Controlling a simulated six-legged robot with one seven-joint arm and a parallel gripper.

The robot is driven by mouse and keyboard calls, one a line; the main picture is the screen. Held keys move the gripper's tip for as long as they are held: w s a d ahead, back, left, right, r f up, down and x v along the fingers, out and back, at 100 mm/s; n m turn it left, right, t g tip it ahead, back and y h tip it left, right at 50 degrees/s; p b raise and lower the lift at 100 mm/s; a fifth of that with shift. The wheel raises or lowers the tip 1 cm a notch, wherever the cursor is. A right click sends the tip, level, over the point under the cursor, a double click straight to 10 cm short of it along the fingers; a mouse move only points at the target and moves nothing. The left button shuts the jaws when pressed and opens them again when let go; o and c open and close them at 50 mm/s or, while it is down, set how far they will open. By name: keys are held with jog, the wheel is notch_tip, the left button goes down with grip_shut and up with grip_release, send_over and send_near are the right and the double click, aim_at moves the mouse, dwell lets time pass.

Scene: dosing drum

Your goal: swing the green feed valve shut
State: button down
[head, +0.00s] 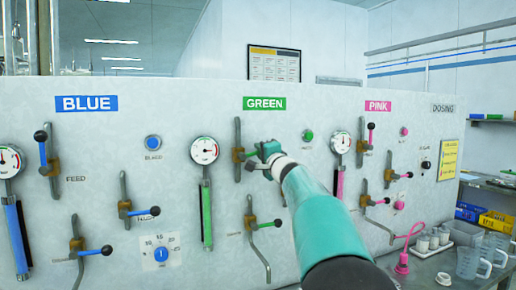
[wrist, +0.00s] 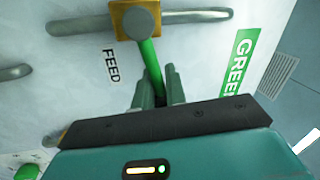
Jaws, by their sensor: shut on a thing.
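The green feed valve (head: 238,155) sits on a vertical grey pipe below the GREEN sign (head: 264,104) in the head view. Its brass body (wrist: 118,12) and round grey cap (wrist: 141,20) show in the wrist view beside the FEED label. The green lever (wrist: 152,62) runs from the cap to my gripper (wrist: 160,88), across the pipe and tilted slightly toward the GREEN sign. My gripper (head: 267,151) is shut on the lever, with a finger on each side.
Below is another green-column valve with a black knob (head: 278,223). The green gauge (head: 204,151) is to the left, a green button (head: 307,136) to the right. Blue (head: 86,103) and pink (head: 378,106) columns flank it. Jugs and cups stand on the bench at right.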

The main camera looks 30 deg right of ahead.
jog(key=shift+s+d+f+m+h, duration=0.2)
jog(key=shift+d+f+m+h, duration=0.2)
jog(key=shift+m, duration=0.35)
jog(key=shift+s+d+f+m+h, duration=0.25)
jog(key=shift+d+m, duration=0.2)
jog(key=shift+m, duration=0.3)
jog(key=c, duration=1.5)
grip_release()
jog(key=shift+d, duration=0.1)
jog(key=o, duration=0.3)
jog(key=shift+s+d, duration=0.15)
jog(key=shift+w+a+f, duration=0.1)
jog(key=shift+w+a, duration=0.3)
jog(key=shift+a, duration=0.1)
jog(key=shift+s+d, duration=0.1)
jog(key=shift+s, duration=0.15)
jog(key=v, duration=1.3)
jog(key=shift+s, duration=0.2)
